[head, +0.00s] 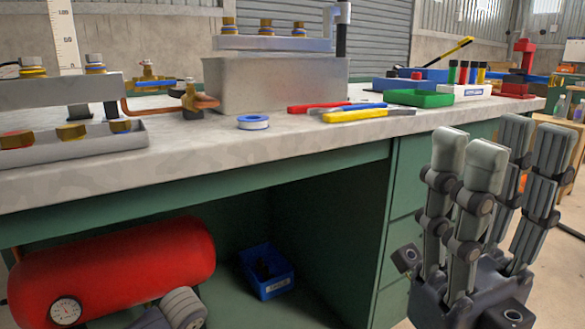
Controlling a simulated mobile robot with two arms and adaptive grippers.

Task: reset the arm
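My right gripper (499,150) is at the right side of the head view, in front of the bench's right end. Its grey fingers point up, with a gap between the two pairs. It is open, with nothing between the fingers, and it appears clear of the bench.
The bench top (200,150) holds a metal block (275,85), a tape roll (253,122), red and blue handled tools, a yellow tool (365,115) and a green tray (418,98). A blue bin (266,272) stands beneath. Open floor shows at the far right.

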